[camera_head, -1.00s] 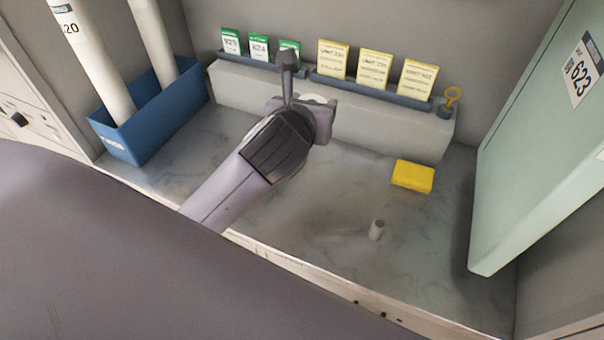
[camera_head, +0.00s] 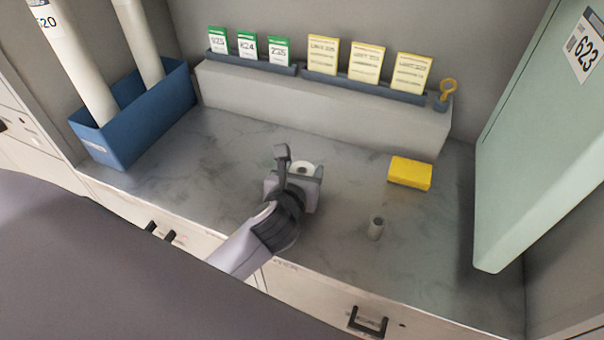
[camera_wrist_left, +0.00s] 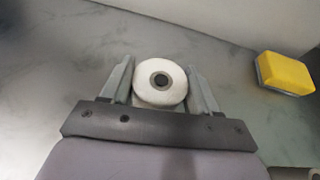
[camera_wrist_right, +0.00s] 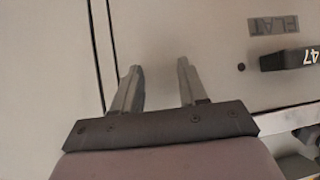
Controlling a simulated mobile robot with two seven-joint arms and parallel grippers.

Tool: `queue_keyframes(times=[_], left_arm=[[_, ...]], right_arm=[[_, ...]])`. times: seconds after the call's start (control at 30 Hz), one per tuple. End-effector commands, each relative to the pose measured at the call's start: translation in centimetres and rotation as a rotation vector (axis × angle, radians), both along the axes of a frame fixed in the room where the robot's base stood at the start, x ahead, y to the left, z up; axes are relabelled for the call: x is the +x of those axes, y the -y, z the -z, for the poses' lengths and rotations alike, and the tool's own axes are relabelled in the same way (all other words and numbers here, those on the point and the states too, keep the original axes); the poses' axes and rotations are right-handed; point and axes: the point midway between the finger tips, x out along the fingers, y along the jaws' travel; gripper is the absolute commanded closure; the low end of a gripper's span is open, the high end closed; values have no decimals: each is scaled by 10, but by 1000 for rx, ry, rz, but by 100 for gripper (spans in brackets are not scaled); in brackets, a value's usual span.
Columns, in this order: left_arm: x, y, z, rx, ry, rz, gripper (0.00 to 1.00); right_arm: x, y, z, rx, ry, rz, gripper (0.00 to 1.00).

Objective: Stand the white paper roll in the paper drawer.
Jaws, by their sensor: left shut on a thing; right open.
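The white paper roll (camera_head: 303,168) is upright between the fingers of my left gripper (camera_head: 294,180), over the marble counter. In the left wrist view the roll (camera_wrist_left: 160,82) shows its round top with a dark core hole, and the gripper's fingers (camera_wrist_left: 160,88) are shut on its sides. My right gripper (camera_wrist_right: 160,84) is open and empty in the right wrist view, in front of a pale panel labelled FLAT. It does not show in the head view. Drawer fronts with dark handles (camera_head: 367,321) line the counter's front; I cannot tell which is the paper drawer.
A blue bin (camera_head: 130,130) with tall white tubes stands at the left. A ledge (camera_head: 310,100) with green and yellow cards runs along the back. A pale green door (camera_head: 530,150) bounds the right.

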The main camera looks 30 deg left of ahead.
Motion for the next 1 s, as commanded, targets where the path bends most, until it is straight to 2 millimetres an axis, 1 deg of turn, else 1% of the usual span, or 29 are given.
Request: queue_keyframes(times=[0.37,0.4,0.43,0.47,0.73,0.83,1.0], left_arm=[[0,0,3,2,1,1,71],[0,0,3,2,1,1,30],[0,0,3,1,1,0,20],[0,0,3,1,1,0,14],[0,0,3,0,1,0,14],[0,0,-1,-1,2,-1,14],[1,-3,-6,2,1,1,14]], right_arm=[[1,0,-1,0,2,0,57],[1,0,-1,0,2,0,57],[1,0,-1,0,2,0,57],[1,0,-1,0,2,0,57],[1,0,-1,0,2,1,57],[1,0,-1,0,2,1,57],[2,0,-11,0,5,0,57]])
